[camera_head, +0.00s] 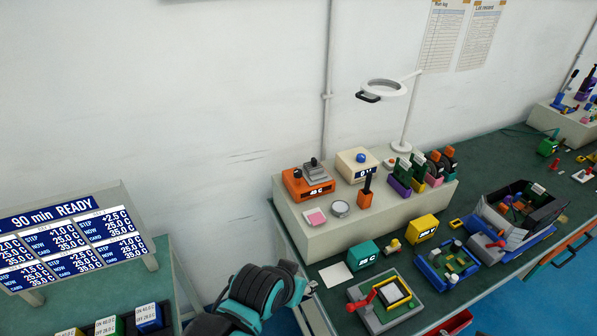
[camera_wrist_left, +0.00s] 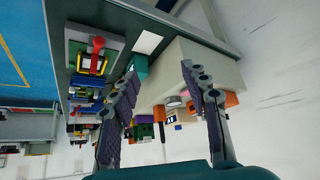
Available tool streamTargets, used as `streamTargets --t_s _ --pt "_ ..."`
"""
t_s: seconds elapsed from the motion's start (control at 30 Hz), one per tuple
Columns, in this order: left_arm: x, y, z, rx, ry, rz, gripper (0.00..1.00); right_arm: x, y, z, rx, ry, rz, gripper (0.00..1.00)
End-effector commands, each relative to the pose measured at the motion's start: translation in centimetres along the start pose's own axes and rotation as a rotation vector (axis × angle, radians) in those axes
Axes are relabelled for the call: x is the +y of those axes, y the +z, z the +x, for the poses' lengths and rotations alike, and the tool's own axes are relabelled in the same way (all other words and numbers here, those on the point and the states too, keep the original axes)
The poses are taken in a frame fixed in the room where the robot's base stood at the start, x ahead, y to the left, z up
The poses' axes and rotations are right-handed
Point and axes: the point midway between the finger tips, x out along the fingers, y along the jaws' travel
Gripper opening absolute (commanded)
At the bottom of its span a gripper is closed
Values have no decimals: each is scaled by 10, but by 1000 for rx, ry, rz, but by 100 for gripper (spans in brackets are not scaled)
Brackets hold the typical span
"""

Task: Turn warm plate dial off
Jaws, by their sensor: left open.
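An orange unit (camera_head: 308,188) with a lit temperature display sits at the left end of the raised cream shelf. It looks like the warm plate, with a grey block (camera_head: 317,173) and a small black knob (camera_head: 297,173) on top. The knob's setting is too small to read. My left gripper (camera_head: 310,288) is low at the bench's front left corner, apart from the unit. In the left wrist view my left gripper (camera_wrist_left: 160,78) is open and empty, its fingers spread before the shelf. An orange part shows beside a finger (camera_wrist_left: 231,100), partly hidden. My right gripper is not in view.
The cream shelf (camera_head: 330,238) also holds a white box with a blue knob (camera_head: 360,160), an orange stand (camera_head: 365,197) and a lamp (camera_head: 404,135). Teal (camera_head: 363,256) and yellow (camera_head: 422,229) display boxes and a red-lever fixture (camera_head: 385,304) stand in front. A status board (camera_head: 70,245) is left.

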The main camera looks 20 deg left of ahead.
Motion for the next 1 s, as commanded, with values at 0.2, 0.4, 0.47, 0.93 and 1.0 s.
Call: streamTargets --t_s 0.2,0.4,0.47,0.93,1.0 --pt "-7 -47 -19 -46 -8 96 46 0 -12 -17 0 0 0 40" --pt "-24 -139 -35 -154 -2 321 46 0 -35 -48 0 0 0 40" --pt "-31 -165 -35 -187 6 390 46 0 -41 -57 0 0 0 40" --pt "-102 -320 32 -425 179 919 46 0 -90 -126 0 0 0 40" --pt "-115 -332 48 -453 221 994 46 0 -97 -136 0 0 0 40"
